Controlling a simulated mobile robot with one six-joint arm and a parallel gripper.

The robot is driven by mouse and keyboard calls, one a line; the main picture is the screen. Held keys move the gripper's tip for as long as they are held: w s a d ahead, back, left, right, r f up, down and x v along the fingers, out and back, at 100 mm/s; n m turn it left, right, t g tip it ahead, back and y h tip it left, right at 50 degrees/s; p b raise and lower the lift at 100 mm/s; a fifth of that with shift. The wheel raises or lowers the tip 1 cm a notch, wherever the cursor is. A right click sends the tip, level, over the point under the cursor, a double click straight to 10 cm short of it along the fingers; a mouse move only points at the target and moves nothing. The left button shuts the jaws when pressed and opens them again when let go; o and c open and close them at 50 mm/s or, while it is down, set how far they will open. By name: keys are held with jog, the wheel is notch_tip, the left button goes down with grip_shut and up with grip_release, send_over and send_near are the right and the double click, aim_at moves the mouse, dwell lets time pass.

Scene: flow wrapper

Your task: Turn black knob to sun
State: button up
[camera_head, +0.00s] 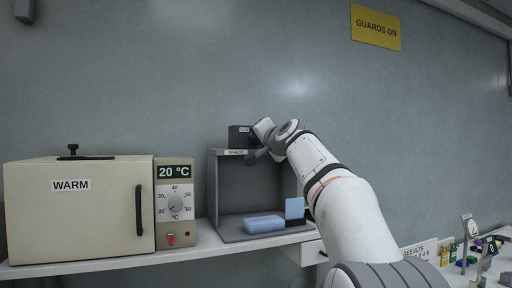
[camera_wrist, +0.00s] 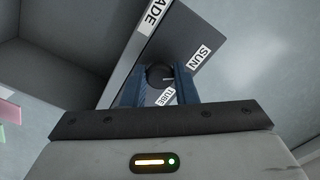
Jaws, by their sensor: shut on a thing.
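The black knob (camera_wrist: 158,74) sits on a dark control box (camera_wrist: 190,40) and shows between the fingers of my gripper (camera_wrist: 157,84) in the wrist view. The blue-grey fingers are shut on the knob, one on each side. A SUN label (camera_wrist: 199,57) is up and right of the knob, and a TUBE label (camera_wrist: 166,96) lies just below it, partly between the fingers. I cannot clearly tell which label the knob points to. In the head view the control box (camera_head: 239,136) stands on the grey booth, and my gripper (camera_head: 256,151) reaches its front from the right.
The open grey booth (camera_head: 213,195), labelled SHADE, holds a light blue block (camera_head: 263,224) and a small blue panel (camera_head: 294,208). A beige WARM oven (camera_head: 80,215) with a dial panel (camera_head: 175,233) stands left. Small bottles (camera_head: 452,252) are at the far right.

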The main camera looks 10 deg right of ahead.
jog(key=shift+f+n, duration=0.15)
jog(key=shift+n, duration=0.45)
jog(key=shift+b, duration=0.3)
jog(key=o, duration=1)
jog(key=shift+s+d, duration=0.1)
jog(key=s+d+b, duration=0.1)
jog(key=s+b, duration=0.1)
jog(key=s, duration=0.5)
jog(key=shift+s+d+b, duration=0.2)
jog(key=shift+d+b, duration=0.05)
jog(key=shift+b, duration=0.15)
